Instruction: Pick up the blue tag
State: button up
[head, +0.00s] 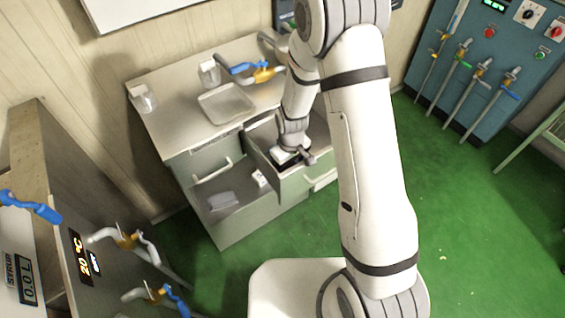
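I cannot make out a blue tag in this view. My gripper (294,160) points down into an open upper drawer (262,143) of the grey-green cabinet. Its fingers are small, dark and partly hidden by the wrist, so I cannot tell whether they are open or hold anything. The drawer's inside is largely covered by my arm. A small white item with a dark mark (260,178) lies in the lower opening, left of the gripper.
The worktop (165,112) holds a sink basin (227,103), clear jars (209,72) and a blue-handled tap (243,69). A grey tray (222,200) lies low in the cabinet. A syrup machine (82,262) stands left, a blue valve panel (480,60) right. Green floor (450,220) is open.

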jog(key=c, duration=0.4)
notch_tip(320, 180, up, 10)
jog(key=shift+c, duration=0.2)
